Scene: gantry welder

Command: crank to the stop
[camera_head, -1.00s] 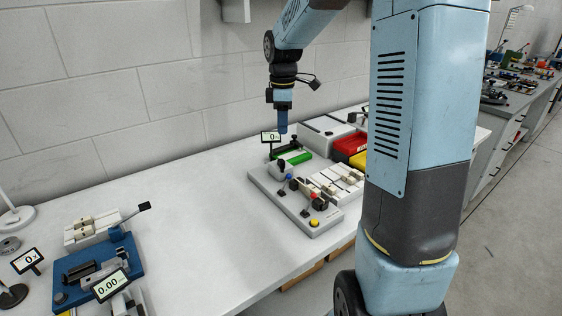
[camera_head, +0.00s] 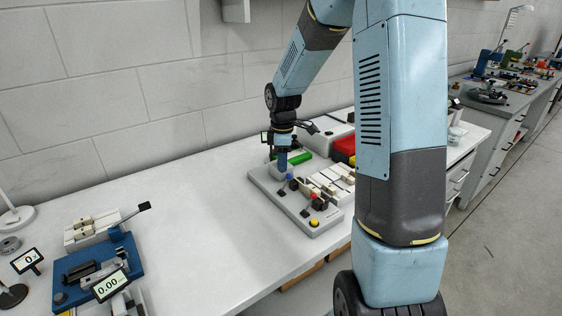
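A light grey base plate (camera_head: 327,226) on the bench carries the small machine. It holds a blue knob (camera_head: 289,177), a red knob (camera_head: 313,196), a yellow button (camera_head: 314,223), dark levers and pale blocks (camera_head: 338,178). I cannot tell for sure which part is the crank. My gripper (camera_head: 282,166) points straight down over the plate's back left part, beside the blue knob. Its blue fingers hide much of the rounded grey part there. The fingers are too small and seen too much from the side to tell whether they are open or touching anything.
A green box (camera_head: 305,154) and a red bin (camera_head: 343,146) stand behind the plate. A blue fixture (camera_head: 75,267) with displays sits at the front left. The bench (camera_head: 195,215) between is clear. A block wall runs behind.

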